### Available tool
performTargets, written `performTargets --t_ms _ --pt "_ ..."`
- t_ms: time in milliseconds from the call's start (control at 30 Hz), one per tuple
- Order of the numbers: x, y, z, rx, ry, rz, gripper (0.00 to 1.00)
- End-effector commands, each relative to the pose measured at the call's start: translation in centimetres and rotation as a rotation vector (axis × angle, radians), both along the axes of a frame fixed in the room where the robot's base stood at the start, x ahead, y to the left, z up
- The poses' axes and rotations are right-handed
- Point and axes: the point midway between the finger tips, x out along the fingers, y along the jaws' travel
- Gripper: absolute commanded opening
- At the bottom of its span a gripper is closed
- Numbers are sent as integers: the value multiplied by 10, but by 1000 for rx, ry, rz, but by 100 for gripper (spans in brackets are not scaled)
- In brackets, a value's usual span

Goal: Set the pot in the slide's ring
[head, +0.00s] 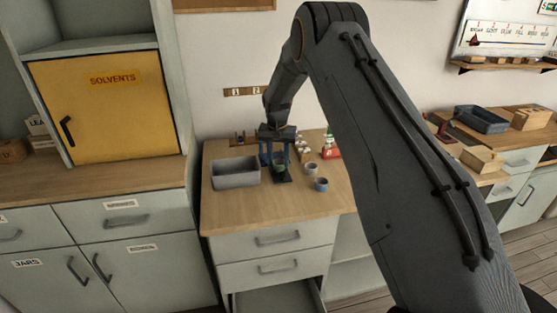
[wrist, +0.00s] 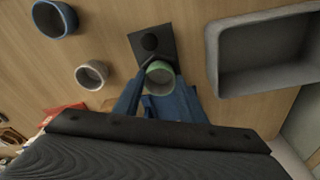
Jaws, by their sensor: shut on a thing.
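My gripper (wrist: 155,92) has its blue fingers on either side of a small green pot (wrist: 160,73) and is shut on it. In the head view, my gripper (head: 273,158) reaches down over the bench with the green pot (head: 279,164) between its fingers. A dark flat plate (wrist: 137,40), which seems to be the slide, lies just beyond the pot and carries a black round spot. The plate also shows in the head view (head: 284,179), under and in front of the pot. I cannot tell whether the pot touches it.
A grey open bin (head: 235,174) stands left of my gripper. Two small cups, a bluish one (head: 321,184) and a greyer one (head: 312,169), stand to the right. A red and white item (head: 332,150) is at the back right. The bench front is clear.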

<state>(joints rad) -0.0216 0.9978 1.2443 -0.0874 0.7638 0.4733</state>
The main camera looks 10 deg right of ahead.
Motion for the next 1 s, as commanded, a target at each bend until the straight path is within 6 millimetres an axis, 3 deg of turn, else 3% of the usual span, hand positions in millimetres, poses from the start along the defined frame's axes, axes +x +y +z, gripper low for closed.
performTargets --t_ms 833,867,1000 --pt "0 0 -5 0 0 0 17" --pt "0 0 -5 0 0 0 39" --pt "0 0 -5 0 0 0 59"
